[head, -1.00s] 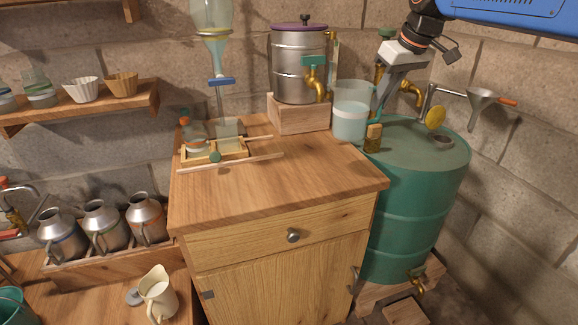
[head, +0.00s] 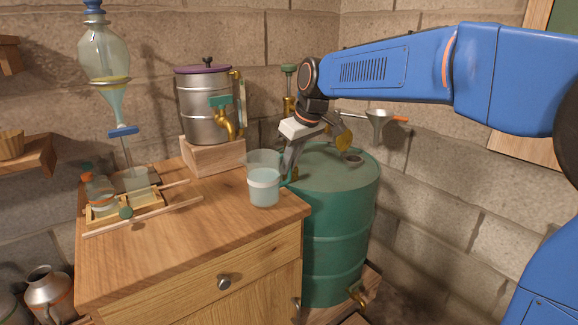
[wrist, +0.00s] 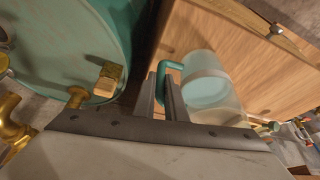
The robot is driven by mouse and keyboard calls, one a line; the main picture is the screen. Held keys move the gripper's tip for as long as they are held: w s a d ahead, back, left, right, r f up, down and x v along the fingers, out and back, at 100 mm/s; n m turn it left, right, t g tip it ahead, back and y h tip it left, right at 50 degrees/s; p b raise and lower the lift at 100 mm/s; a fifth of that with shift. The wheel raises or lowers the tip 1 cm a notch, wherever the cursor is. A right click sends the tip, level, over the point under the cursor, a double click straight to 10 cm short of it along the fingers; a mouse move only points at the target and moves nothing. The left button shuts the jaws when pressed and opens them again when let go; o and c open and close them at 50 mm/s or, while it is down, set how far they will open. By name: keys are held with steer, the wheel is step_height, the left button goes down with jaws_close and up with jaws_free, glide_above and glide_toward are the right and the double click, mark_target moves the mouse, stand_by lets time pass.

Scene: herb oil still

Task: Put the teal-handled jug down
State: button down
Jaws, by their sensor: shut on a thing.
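The jug (head: 264,186) is clear, with pale bluish liquid, a whitish band and a teal handle (head: 286,181) on its right side. It looks upright, over the right part of the wooden cabinet top (head: 190,215). I cannot tell whether its base touches the wood. My gripper (head: 287,174) reaches down beside the jug and is shut on its handle. In the wrist view, the teal handle (wrist: 165,68) runs between my two fingers (wrist: 164,98), with the jug body (wrist: 206,84) to their right.
A steel urn (head: 208,105) on a wooden block stands behind the jug. Glassware on a wooden rack (head: 145,201) occupies the left. The front middle of the top is clear.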

steer(key=shift+f, duration=0.45)
steer(key=c, duration=1.8)
jaws_free()
steer(key=v, duration=1.1)
steer(key=s+d+f+m+h, duration=0.1)
steer(key=s+d+f+m, duration=0.2)
steer(key=s+d, duration=0.55)
steer(key=s+d+f+m, duration=0.2)
steer(key=s+d+f, duration=0.3)
steer(key=s+f, duration=0.1)
steer(key=s+d+f+m+t+h, duration=0.1)
steer(key=s+d+f+m, duration=0.1)
steer(key=s+d+f, duration=0.3)
steer(key=s+d+f+m+h, duration=0.1)
steer(key=s+d+f+m, duration=0.1)
steer(key=s+d+f, duration=0.3)
steer(key=shift+s+f+t, duration=0.1)
steer(key=shift+s+f, duration=0.55)
steer(key=shift+s, duration=0.35)
steer(key=shift+s+f+t, duration=0.1)
steer(key=shift+s+f, duration=0.55)
steer(key=shift+s, duration=0.3)
steer(key=shift+s+f+t, duration=0.1)
steer(key=shift+s+f, duration=0.55)
steer(key=shift+s, duration=0.35)
